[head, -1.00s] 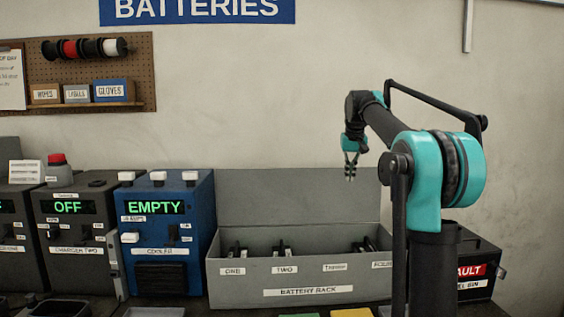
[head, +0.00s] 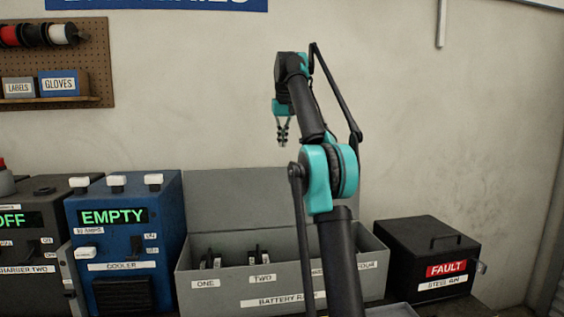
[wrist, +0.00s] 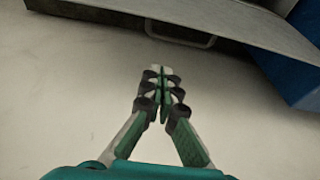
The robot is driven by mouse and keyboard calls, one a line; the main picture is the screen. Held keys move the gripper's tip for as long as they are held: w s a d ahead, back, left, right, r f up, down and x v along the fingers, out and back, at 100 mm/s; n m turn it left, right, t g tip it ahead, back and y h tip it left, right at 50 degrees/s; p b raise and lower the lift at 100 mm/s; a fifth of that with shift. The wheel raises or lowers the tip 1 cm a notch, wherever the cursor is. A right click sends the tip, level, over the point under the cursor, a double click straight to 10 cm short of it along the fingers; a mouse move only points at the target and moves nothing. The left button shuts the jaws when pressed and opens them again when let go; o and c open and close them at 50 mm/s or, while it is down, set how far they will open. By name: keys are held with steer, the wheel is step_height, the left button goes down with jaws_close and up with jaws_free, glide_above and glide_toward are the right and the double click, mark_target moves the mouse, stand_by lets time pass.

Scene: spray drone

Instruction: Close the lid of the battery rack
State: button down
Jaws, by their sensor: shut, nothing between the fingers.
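The battery rack (head: 228,288) is a grey box on the bench in the head view, with labelled slots and battery tops showing inside. Its grey lid (head: 222,200) stands upright at the back, so the rack is open. My arm hides part of the rack's right side. My gripper (head: 283,143) is up in the air above the lid's top edge, touching nothing. In the wrist view my gripper (wrist: 161,72) has its fingertips together, with nothing between them.
The blue cooler (head: 125,240), reading EMPTY, stands close at the rack's left. A black steel bin (head: 425,262) labelled FAULT, with a top handle, stands to the right. A pegboard (head: 95,65) hangs on the wall at the left. The air around my gripper is clear.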

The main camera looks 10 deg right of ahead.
step_height(320, 180, down, 7)
steer(key=s, duration=0.2)
steer(key=shift+f, duration=0.2)
stand_by(0.4)
steer(key=shift+s, duration=0.15)
